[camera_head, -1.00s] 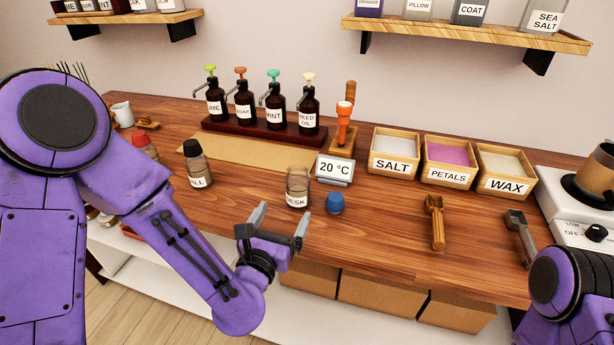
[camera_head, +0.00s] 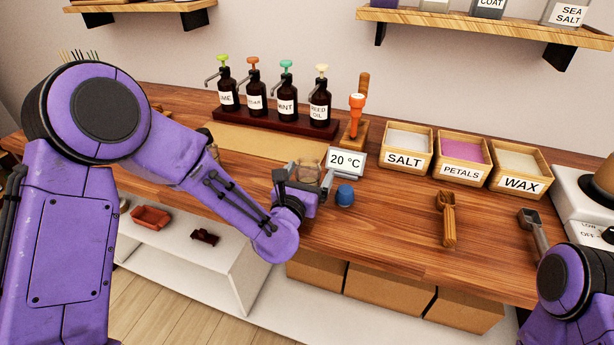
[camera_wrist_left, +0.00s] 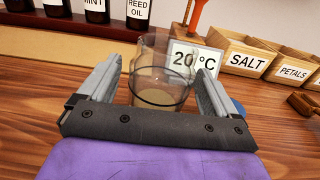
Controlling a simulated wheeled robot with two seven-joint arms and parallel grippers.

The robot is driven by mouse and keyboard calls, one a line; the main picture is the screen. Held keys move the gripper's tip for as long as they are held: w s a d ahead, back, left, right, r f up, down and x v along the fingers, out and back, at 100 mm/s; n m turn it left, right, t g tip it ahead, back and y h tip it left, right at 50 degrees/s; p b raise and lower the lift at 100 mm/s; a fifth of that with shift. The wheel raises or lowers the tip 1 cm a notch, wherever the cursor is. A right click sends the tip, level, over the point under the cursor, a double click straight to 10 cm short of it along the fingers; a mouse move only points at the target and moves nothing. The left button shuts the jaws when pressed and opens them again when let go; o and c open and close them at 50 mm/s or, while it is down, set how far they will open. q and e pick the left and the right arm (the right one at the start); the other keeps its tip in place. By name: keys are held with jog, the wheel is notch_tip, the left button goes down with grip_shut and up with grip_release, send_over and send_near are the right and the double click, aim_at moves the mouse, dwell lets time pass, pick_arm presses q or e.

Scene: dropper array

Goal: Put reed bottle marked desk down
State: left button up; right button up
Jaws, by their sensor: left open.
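The reed bottle (camera_head: 308,172) is a clear glass bottle with some pale liquid, standing upright on the wooden counter. Its desk label, legible a second ago, is hidden now. It also shows in the left wrist view (camera_wrist_left: 160,90), between the jaws. My left gripper (camera_head: 304,168) is open, with one finger on each side of the bottle; in the wrist view gaps seem to remain beside the glass. The blue cap (camera_head: 345,195) lies on the counter just right of the bottle. My right gripper is not in view; only part of that arm shows at lower right.
A 20 °C display (camera_head: 345,161) stands just behind the bottle. A rack (camera_head: 270,122) of pump bottles is at the back. Boxes of salt (camera_head: 405,160), petals (camera_head: 461,163) and wax (camera_head: 517,171) stand to the right. A wooden scoop (camera_head: 446,220) lies in front of them.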

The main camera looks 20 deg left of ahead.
pick_arm(q)
jog(key=c, duration=1.3)
jog(key=shift+r, duration=0.15)
